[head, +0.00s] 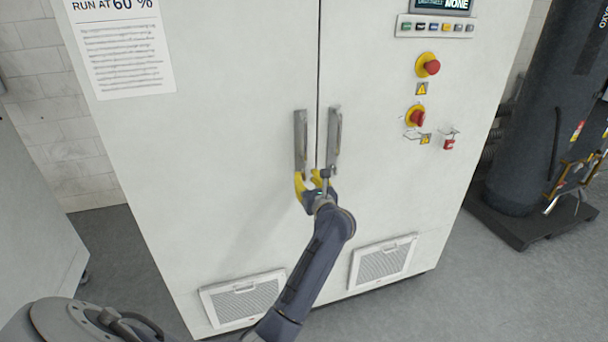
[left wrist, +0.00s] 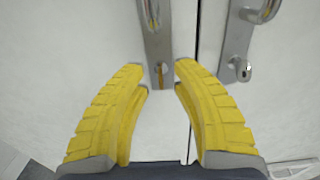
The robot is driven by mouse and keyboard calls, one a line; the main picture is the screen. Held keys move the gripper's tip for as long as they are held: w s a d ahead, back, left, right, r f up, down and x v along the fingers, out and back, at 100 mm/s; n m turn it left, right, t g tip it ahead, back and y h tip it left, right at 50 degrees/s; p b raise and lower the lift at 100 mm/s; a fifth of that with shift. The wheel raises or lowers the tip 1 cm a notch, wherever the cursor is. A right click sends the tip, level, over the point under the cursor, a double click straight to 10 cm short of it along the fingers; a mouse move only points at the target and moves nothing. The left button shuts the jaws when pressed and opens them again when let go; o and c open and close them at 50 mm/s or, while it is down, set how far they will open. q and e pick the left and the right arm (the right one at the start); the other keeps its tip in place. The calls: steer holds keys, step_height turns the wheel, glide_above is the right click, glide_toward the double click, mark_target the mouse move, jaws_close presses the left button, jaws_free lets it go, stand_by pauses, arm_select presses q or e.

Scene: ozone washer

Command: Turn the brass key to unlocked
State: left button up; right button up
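The brass key (left wrist: 162,76) shows as a small upright strip at the bottom of the left handle plate (left wrist: 158,40) on the cabinet. In the head view that plate (head: 300,140) is on the left door, and my gripper hides the key. My left gripper (head: 309,182) is at the plate's lower end, and its yellow fingers (left wrist: 160,78) are open, one on each side below the key. I see nothing between them, and they seem apart from the key. My right gripper is in neither view.
A second handle plate (head: 334,140) with a lock cylinder (left wrist: 243,68) is on the right door. Red knobs (head: 431,67) and a small red padlock (head: 449,144) are farther right. Vent grilles (head: 243,297) are low on the doors. A dark cylinder (head: 530,120) stands at the right.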

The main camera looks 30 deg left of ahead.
arm_select(q)
steer(key=shift+x, duration=1.5)
jaws_close()
